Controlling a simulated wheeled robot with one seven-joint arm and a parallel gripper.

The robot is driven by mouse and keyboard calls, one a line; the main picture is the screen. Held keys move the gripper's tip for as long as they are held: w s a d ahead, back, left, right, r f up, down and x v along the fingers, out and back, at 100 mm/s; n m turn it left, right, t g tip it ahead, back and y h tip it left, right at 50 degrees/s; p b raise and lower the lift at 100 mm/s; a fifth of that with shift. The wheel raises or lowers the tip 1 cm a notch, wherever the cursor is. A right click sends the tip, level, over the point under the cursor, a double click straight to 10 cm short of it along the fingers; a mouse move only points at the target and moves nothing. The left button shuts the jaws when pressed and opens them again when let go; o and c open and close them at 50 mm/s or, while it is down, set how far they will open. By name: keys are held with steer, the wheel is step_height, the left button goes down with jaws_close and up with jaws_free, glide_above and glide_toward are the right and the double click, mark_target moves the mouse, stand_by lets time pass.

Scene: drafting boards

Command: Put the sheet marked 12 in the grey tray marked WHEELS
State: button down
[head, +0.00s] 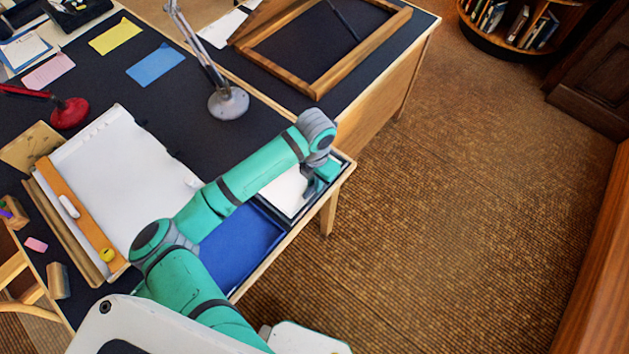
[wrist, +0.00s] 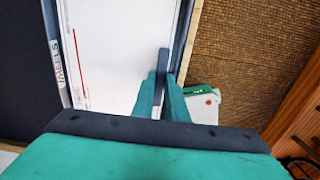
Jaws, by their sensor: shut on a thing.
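The grey tray marked WHEELS (wrist: 58,66) lies under my gripper in the wrist view, its label on the left wall. A white sheet (wrist: 105,50) with a red line down its left side lies within the tray's outline; it also shows in the head view (head: 284,192). My gripper (wrist: 161,82) is shut on the sheet near the tray's right side; the fingers hide the place of the grip. In the head view my gripper (head: 314,184) is over the sheet at the desk's edge. No number on the sheet can be read.
A blue tray (head: 238,243) stands beside it, partly behind my arm. A grey desk lamp (head: 229,103), a large white drawing board (head: 125,180) and a wooden frame (head: 318,90) stand further back. Blue (head: 155,64) and yellow (head: 115,37) sheets lie at the back. The floor at right is clear.

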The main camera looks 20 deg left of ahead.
steer(key=shift+f, duration=0.15)
steer(key=c, duration=1.8)
jaws_free()
steer(key=shift+o, duration=0.2)
